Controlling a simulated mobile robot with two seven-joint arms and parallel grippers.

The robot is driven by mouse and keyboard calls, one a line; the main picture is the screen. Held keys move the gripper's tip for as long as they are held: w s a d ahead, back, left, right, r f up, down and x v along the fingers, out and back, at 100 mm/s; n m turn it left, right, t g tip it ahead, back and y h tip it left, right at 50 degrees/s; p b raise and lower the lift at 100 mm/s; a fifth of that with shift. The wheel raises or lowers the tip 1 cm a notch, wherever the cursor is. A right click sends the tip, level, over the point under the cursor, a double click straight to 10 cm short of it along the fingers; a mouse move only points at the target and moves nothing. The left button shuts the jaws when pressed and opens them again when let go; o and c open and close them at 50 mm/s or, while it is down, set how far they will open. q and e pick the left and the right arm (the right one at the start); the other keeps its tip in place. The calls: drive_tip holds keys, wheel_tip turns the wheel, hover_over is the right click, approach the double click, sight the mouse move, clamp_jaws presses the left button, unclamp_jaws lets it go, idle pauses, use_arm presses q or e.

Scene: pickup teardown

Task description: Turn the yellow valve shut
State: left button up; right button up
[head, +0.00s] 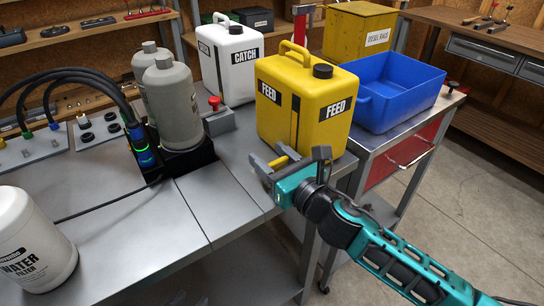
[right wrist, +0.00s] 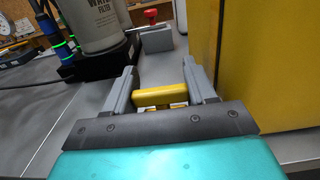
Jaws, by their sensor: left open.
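The yellow valve (right wrist: 161,97) shows in the right wrist view as a short yellow bar between my right gripper's fingers. In the head view a bit of its yellow handle (head: 284,161) shows at the gripper, beside the bench edge and in front of the yellow FEED jug. My right gripper (head: 274,168) comes in from the right. In the right wrist view its two fingers (right wrist: 160,85) stand at either end of the bar and seem to touch it. The valve's lower part is hidden by the gripper. My left gripper is not seen.
The yellow FEED jug (head: 290,108) stands close behind my right gripper. A blue bin (head: 410,88) is on the cart at right. A white CATCH jug (head: 225,65), grey filter bottles (head: 175,110), a red knob (head: 214,102) and a white bottle (head: 30,245) are on the bench. The front bench top is mostly clear.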

drive_tip(key=shift+r, duration=0.1)
drive_tip(key=shift+c, duration=1.2)
